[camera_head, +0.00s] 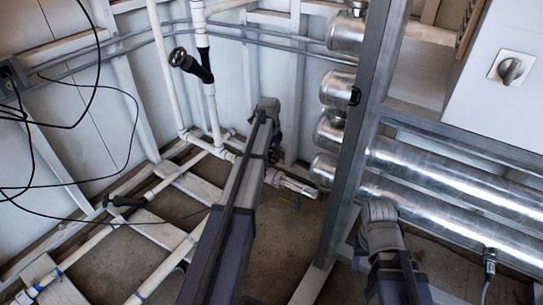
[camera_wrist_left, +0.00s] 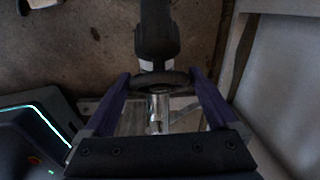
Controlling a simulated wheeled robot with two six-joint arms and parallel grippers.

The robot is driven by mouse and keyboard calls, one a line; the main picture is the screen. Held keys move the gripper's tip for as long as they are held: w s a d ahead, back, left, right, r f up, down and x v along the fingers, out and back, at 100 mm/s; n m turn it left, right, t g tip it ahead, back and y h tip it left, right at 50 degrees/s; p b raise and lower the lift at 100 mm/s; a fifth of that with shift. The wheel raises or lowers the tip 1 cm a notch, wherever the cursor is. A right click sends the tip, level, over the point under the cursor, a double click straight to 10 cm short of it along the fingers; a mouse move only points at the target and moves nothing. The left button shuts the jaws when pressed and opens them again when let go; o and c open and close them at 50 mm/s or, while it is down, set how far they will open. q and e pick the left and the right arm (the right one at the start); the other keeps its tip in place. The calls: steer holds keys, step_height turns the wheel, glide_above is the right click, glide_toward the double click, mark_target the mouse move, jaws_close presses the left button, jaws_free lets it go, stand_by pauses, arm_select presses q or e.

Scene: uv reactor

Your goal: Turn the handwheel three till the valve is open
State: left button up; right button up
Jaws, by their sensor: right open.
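In the left wrist view a dark handwheel (camera_wrist_left: 162,80) sits between the two purple fingers of my left gripper (camera_wrist_left: 160,84). The fingers meet its rim from either side. A silver stem (camera_wrist_left: 158,112) shows on the near side of the wheel, and a black fitting (camera_wrist_left: 156,38) stands behind it. In the head view my left arm reaches up the middle and hides this gripper and its wheel. That view shows other black handwheels, one at upper left (camera_head: 178,57) and one low on a pipe (camera_head: 121,201). My right gripper is out of sight. No number marks the wheels.
Pale pipes (camera_head: 163,75) run along the left wall and floor. Black cables (camera_head: 95,80) hang at far left. A grey steel post (camera_head: 352,140) and shiny cylinders (camera_head: 450,170) stand at right. A white panel with a knob (camera_head: 510,70) is at upper right.

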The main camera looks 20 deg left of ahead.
arm_select(q)
steer(key=c, duration=0.8)
steer(key=shift+o, duration=0.2)
steer(key=shift+s+f+n+t+b, duration=0.1)
steer(key=shift+s+n+t+b, duration=0.2)
steer(key=shift+n+t, duration=0.3)
steer(key=shift+f+n+t+b, duration=0.1)
steer(key=shift+n+t+b, duration=0.45)
steer(key=shift+n+t, duration=0.4)
steer(key=shift+d+f+n+t+y+b, duration=0.1)
steer(key=shift+n+t+y+b, duration=0.3)
steer(key=shift+n+t+b, duration=0.5)
steer(key=n+t+y+b, duration=0.1)
steer(key=n+t+b, duration=0.1)
steer(key=n, duration=0.1)
steer(key=shift+s+f+b, duration=0.1)
steer(key=shift+b, duration=0.25)
steer(key=n+t+y+b, duration=0.2)
steer(key=n+b, duration=0.1)
steer(key=shift+n, duration=0.25)
steer(key=shift+n+t+y+b, duration=0.55)
steer(key=shift+n+y+b, duration=0.45)
steer(key=shift+n+b, duration=0.15)
